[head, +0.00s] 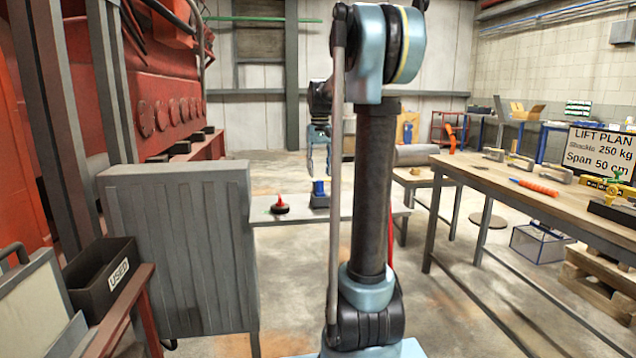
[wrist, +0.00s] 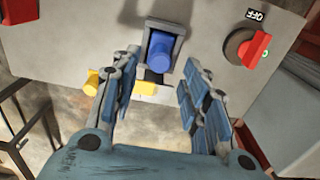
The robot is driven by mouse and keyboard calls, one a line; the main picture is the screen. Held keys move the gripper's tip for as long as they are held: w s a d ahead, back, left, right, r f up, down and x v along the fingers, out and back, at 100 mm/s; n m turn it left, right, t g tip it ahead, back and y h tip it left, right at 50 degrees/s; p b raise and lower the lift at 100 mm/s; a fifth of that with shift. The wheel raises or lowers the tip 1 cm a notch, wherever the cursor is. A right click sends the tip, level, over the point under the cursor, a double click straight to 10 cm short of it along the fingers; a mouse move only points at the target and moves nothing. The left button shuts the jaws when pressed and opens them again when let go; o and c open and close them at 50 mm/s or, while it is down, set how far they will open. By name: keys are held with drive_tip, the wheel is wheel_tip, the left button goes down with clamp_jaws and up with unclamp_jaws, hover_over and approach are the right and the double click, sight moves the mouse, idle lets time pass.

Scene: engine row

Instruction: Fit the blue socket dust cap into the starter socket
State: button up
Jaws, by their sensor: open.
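I cannot tell whether this housing is the starter socket or how deep the cap sits. In the head view the blue cap (head: 318,187) stands upright on the dark housing (head: 319,201) on a grey bench. My gripper (wrist: 160,68) is open, its fingers either side of the cap's near end, with no clear contact. In the head view my gripper (head: 318,165) hangs above the cap.
A red rotary switch (wrist: 247,48) with an OFF label is right of the housing; it also shows in the head view (head: 280,204). Yellow pieces (wrist: 146,88) lie near the left finger. A grey cabinet (head: 180,250) and wooden workbench (head: 500,180) flank open floor.

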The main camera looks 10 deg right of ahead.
wheel_tip(320, 180, up, 6)
drive_tip(key=r, duration=0.1)
drive_tip(key=s+f+t, duration=0.1)
drive_tip(key=s+f, duration=0.4)
drive_tip(key=s, duration=0.4)
drive_tip(key=s+f, duration=0.6)
drive_tip(key=s, duration=0.4)
drive_tip(key=s+f+t, duration=0.1)
drive_tip(key=s+f, duration=1.5)
drive_tip(key=f, duration=0.2)
drive_tip(key=shift+a+f, duration=0.2)
drive_tip(key=shift+f, duration=0.15)
